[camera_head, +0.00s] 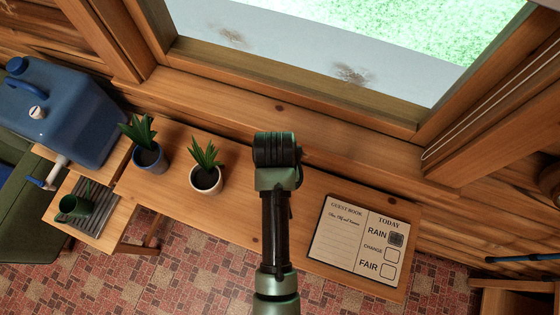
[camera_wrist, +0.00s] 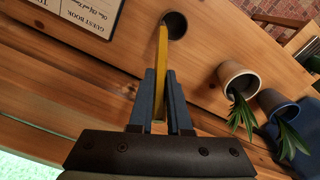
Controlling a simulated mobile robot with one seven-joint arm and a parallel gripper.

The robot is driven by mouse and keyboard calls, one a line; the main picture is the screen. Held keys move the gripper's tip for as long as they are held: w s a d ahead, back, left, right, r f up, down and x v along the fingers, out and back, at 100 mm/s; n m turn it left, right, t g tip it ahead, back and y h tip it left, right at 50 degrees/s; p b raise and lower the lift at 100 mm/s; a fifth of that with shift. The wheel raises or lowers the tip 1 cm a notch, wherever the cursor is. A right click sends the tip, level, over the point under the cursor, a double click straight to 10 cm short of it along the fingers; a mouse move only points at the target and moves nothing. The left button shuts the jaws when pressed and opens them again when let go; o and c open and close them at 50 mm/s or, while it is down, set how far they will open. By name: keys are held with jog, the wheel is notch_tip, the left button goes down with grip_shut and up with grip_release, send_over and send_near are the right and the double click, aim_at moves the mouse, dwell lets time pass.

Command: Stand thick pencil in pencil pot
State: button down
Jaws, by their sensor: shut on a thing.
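My gripper (camera_wrist: 162,75) is shut on a thick yellow pencil (camera_wrist: 162,62) in the wrist view. The pencil points away from the jaws, and its far end is at the left side of a small round pot (camera_wrist: 185,24) with a dark opening, likely the pencil pot. I cannot tell whether the pencil's end is inside the rim or in front of it. In the head view my arm covers the gripper, the pencil and the pot.
The wooden table (camera_head: 240,228) holds a white-potted plant (camera_head: 205,180), a blue-potted plant (camera_head: 150,158) and a guest book board (camera_head: 357,240). A blue water container (camera_head: 65,115) and green mug (camera_head: 75,205) are at left. A window is behind.

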jog(key=shift+f, duration=2.1)
jog(key=shift+w+f, duration=0.1)
jog(key=shift+f, duration=0.35)
jog(key=c, duration=0.9)
grip_release()
jog(key=shift+o, duration=0.2)
jog(key=shift+r, duration=0.15)
jog(key=r, duration=1.2)
jog(key=shift+s+a+r, duration=0.2)
jog(key=shift+s+r, duration=0.1)
jog(key=shift+r, duration=0.05)
